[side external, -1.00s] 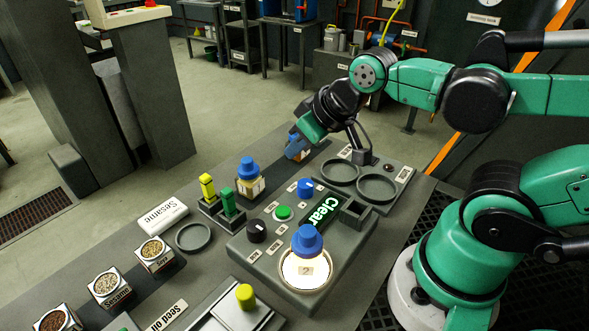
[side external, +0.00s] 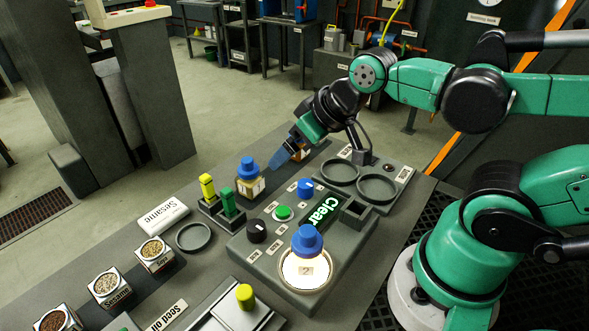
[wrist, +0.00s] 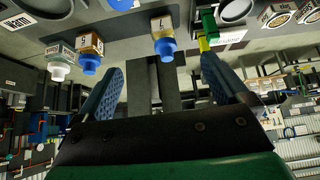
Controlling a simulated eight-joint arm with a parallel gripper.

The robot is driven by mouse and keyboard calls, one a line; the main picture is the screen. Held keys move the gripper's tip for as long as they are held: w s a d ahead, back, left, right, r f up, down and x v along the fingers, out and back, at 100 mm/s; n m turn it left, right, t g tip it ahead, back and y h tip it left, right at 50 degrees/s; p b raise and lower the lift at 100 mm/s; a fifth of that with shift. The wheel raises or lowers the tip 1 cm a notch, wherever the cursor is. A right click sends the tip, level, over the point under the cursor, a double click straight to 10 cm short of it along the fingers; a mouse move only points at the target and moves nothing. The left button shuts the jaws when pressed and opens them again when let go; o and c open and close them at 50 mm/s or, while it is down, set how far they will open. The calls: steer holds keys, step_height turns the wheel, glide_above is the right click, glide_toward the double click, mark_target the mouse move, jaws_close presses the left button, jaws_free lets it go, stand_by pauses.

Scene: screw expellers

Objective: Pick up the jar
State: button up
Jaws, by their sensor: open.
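Several blue-capped jars are in view, and I cannot tell which one is meant. One with pale yellow contents (side external: 250,184) stands on the dark strip of the bench. A third (side external: 301,152) is mostly hidden behind my gripper. My gripper (side external: 280,162) is open and empty, with blue fingers just right of the first jar and apart from it. In the wrist view, one blue-capped jar (wrist: 162,36) lies ahead between the fingertips (wrist: 162,70), and another (wrist: 90,50) is to the left.
The control panel (side external: 250,245) with knobs and a Clear display is in front. Empty round holders (side external: 376,187) stand to the right. Yellow and green posts (side external: 207,187) stand left of the first jar. A white-capped jar (wrist: 60,62) shows in the wrist view.

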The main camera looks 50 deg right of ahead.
step_height(320, 180, up, 5)
steer(key=s+a+n+g, duration=0.2)
steer(key=a+n, duration=0.1)
steer(key=n, duration=0.4)
steer(key=s+a+n+g, duration=0.2)
steer(key=s+n, duration=0.1)
steer(key=n, duration=0.5)
steer(key=s+a+n+g, duration=0.2)
steer(key=a+n, duration=0.1)
steer(key=n, duration=0.4)
steer(key=shift+s+a+n+g, duration=0.3)
steer(key=shift+a, duration=0.05)
steer(key=shift+s+a+f+n+g, duration=0.15)
steer(key=shift+s+n+g, duration=0.1)
steer(key=shift+n, duration=0.35)
steer(key=shift+s+a+f+n+g, duration=0.15)
steer(key=shift+s+n, duration=0.1)
steer(key=shift+n, duration=0.35)
glide_above(307, 248)
steer(key=f, duration=0.3)
steer(key=d+f, duration=0.1)
steer(key=f, duration=0.1)
steer(key=shift+w+f, duration=0.25)
steer(key=shift+w, duration=0.05)
steer(key=shift+f, duration=3.4)
jaws_close()
